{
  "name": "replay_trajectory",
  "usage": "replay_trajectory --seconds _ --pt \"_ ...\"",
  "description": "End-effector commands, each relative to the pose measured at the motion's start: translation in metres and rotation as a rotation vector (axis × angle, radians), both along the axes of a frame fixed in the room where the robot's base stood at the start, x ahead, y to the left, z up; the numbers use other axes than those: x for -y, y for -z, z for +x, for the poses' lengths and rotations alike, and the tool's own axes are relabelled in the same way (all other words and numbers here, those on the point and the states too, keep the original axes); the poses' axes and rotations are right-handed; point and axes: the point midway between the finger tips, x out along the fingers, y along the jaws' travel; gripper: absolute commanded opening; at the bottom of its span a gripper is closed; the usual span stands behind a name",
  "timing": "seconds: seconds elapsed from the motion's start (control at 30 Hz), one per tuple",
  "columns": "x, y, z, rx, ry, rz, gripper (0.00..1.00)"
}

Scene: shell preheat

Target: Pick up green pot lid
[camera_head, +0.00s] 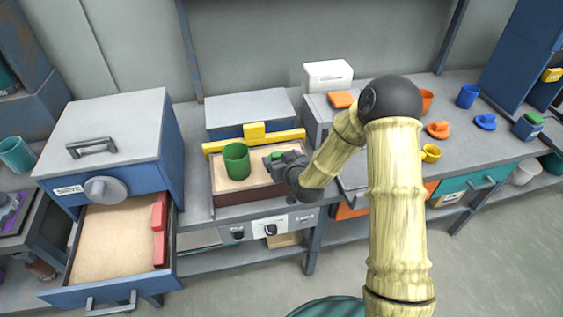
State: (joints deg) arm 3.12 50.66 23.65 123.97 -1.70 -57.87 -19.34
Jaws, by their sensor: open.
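A green pot (236,163) stands upright on the sand-coloured bed of a shallow brown box (232,198). Just right of it, a small green piece (277,155), likely the green pot lid, shows at my gripper's fingers and is mostly hidden. My gripper (274,161) is open, low over the right part of the bed. I cannot tell whether the fingers touch the green piece or surround it.
A yellow bar (218,146) runs along the box's back. At left is a blue cabinet (140,150) with an open sand drawer (105,292) holding a red block (159,228). Orange cups (427,101), a blue cup (467,96) and lids occupy the right counter.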

Motion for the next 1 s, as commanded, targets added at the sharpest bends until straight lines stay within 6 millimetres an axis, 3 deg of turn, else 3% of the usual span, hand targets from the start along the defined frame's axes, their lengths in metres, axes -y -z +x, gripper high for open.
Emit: replay_trajectory --seconds 0.13,0.17,0.3,0.4,0.77,1.0 --pt "0.007 0.000 0.002 0.000 0.012 0.000 0.80" --pt "0.007 0.000 0.002 0.000 0.012 0.000 0.76" --pt "0.005 0.000 0.001 -0.001 0.008 0.000 0.49" --pt "0.002 0.001 0.000 -0.002 0.002 -0.001 0.34" --pt "-0.003 -0.003 -0.002 -0.004 -0.006 -0.001 0.34" --pt "-0.001 -0.035 0.000 0.004 -0.001 -0.001 0.34"
